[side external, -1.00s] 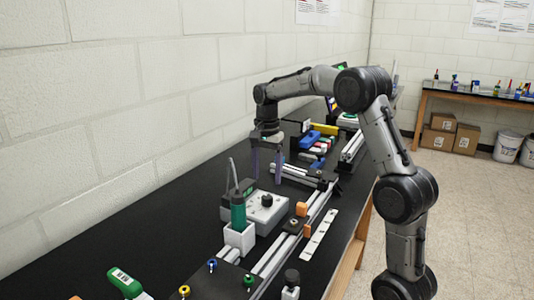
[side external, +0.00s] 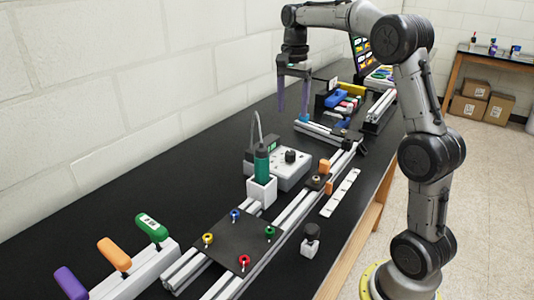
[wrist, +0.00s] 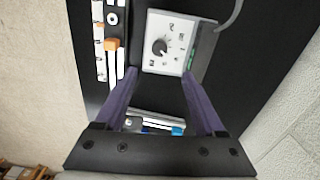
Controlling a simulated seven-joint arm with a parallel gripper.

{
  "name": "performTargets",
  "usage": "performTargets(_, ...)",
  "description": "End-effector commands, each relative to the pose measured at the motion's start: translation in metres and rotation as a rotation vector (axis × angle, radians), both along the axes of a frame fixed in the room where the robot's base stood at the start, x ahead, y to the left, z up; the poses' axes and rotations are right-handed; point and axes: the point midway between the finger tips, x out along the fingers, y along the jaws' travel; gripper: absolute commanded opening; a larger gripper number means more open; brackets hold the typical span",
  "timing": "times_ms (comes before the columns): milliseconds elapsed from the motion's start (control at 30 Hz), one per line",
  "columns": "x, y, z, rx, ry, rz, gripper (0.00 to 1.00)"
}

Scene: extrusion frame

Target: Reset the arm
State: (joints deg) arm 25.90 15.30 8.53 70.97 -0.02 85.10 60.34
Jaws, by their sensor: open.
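My gripper (side external: 294,108) hangs fingers-down above the black bench, behind the control box, on an arm that arches over from the right. Its two purple fingers are apart, with nothing between them. In the wrist view my gripper (wrist: 159,75) is also open. The grey box with a black dial (wrist: 160,47) shows beyond its fingertips, apart from them as far as I can tell. The extrusion frame's rails (side external: 294,212) run along the bench, with a dark plate (side external: 232,240) bearing yellow, blue, green and red knobs.
A green-handled tool (side external: 261,168) stands in a white holder (side external: 262,191) beside the control box (side external: 284,170). Purple, orange and green handles (side external: 114,254) stand in a rack at front left. Coloured bins (side external: 338,99) and a screen are farther back. The wall is close on the left.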

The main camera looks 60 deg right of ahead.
Motion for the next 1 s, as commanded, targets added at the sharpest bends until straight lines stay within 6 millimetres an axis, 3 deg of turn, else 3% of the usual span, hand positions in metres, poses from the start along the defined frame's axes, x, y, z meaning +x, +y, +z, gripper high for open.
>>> performTargets(167, -0.004, 0.031, 0.037, -0.032, -0.072, 0.061, 0.71)
performTargets(300, -0.039, 0.079, 0.068, -0.055, -0.137, 0.155, 0.71)
performTargets(500, -0.105, 0.137, 0.077, -0.101, -0.24, 0.416, 0.71)
performTargets(667, -0.16, 0.169, 0.058, -0.152, -0.318, 0.683, 0.71)
performTargets(800, -0.201, 0.186, 0.025, -0.211, -0.375, 0.931, 0.71)
performTargets(1000, -0.237, 0.194, -0.031, -0.298, -0.402, 1.255, 0.71)
